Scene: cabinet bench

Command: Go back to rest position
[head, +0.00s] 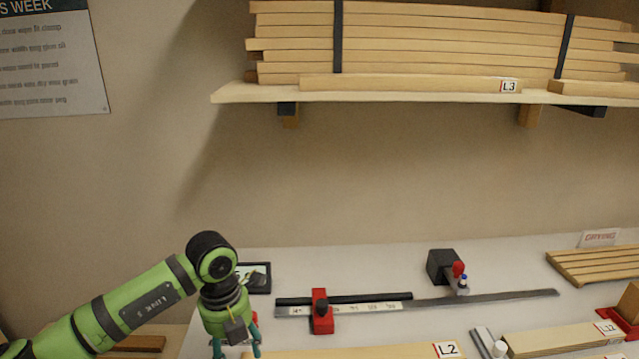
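My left arm comes in from the lower left, and my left gripper (236,350) hangs down over the front left part of the bench (380,262). Its two teal fingers are spread apart, and I see nothing held between them. The fingertips are close to the bottom edge of the picture, so what lies right below them is hidden. My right arm and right gripper are not in view.
A black-framed item (258,278) lies behind my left gripper. A red stop (321,312) sits on a metal rule (480,300). A black block (441,265) stands behind it. Boards, including L2 (400,352), lie in front. A loaded shelf (232,93) hangs above.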

